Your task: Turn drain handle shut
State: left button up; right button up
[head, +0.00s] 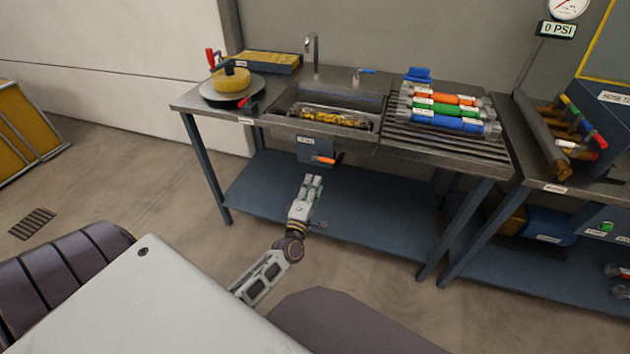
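The drain handle (323,159) is a small orange lever under the front edge of the sink. It sits beside a blue labelled plate (308,147) and lies roughly sideways. My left gripper (313,180) is in front of and below the handle in the head view, with its fingers pointing up toward it. A gap shows between the fingertips and the handle. The two fingers look close together, but they are too small to tell whether they are open or shut. My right gripper is not in view.
The sink basin (345,101) holds a clear cylinder with yellow contents. Orange, green and blue cylinders (445,112) lie on the ribbed drainboard at right. A lower blue shelf (375,205) spans the table legs (207,170) and looks bare. A second bench stands at right.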

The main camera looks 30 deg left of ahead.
pick_arm(q)
jog(key=shift+v, duration=0.8)
